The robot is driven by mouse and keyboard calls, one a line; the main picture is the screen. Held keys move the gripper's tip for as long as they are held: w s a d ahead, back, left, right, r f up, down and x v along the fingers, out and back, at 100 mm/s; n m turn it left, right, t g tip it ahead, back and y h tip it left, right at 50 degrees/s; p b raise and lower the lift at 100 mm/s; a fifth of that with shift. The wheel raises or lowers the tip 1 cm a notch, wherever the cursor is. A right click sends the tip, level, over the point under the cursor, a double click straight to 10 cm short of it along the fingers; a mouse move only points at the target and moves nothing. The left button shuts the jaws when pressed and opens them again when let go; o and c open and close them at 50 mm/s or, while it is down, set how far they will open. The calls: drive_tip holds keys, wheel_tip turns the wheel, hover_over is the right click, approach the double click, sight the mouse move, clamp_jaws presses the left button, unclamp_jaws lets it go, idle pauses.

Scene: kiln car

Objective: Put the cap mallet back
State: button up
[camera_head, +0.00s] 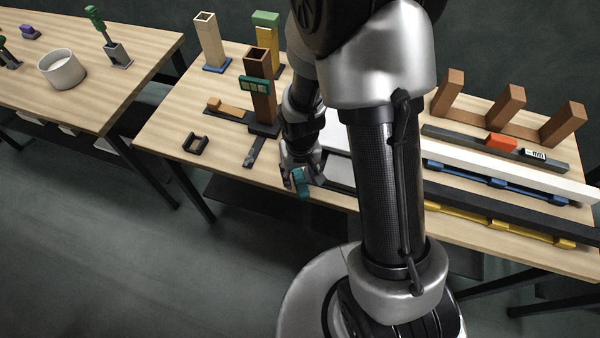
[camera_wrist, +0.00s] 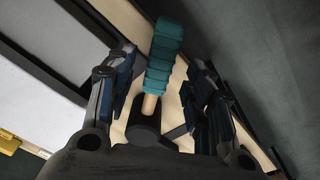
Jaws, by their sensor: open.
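The cap mallet shows in the wrist view with a ribbed teal grip (camera_wrist: 162,55), a short pale wooden shaft (camera_wrist: 150,104) and a dark head partly hidden by my gripper. Its teal part (camera_head: 301,183) also shows in the head view at the front edge of the table. My gripper (camera_head: 297,172) is low at that edge, right at the mallet. In the wrist view my gripper (camera_wrist: 160,85) is open, with one finger on each side of the mallet and gaps visible. I cannot tell whether the mallet rests on anything, as my gripper hides its underside.
A black U-shaped cradle (camera_head: 195,143) and a dark strip (camera_head: 254,152) lie left of my gripper. A brown post (camera_head: 261,100) stands behind. Long bars, including a white one (camera_head: 510,173), and brown blocks (camera_head: 503,106) fill the right side. A second table (camera_head: 100,97) stands left.

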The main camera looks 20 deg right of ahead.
drive_tip(key=shift+s+r+p, duration=0.15)
drive_tip(key=shift+r+p, duration=1.3)
drive_tip(key=shift+r, duration=0.6)
wheel_tip(320, 180, up, 12)
drive_tip(key=shift+s+a, duration=0.15)
drive_tip(key=shift+s, duration=0.3)
drive_tip(key=s+d+r+t, duration=0.1)
drive_tip(key=s+r+t, duration=0.2)
drive_tip(key=s+r, duration=1.1)
drive_tip(key=shift+s+r+t, duration=0.25)
drive_tip(key=shift+r+t, duration=0.05)
drive_tip(key=shift+r, duration=0.35)
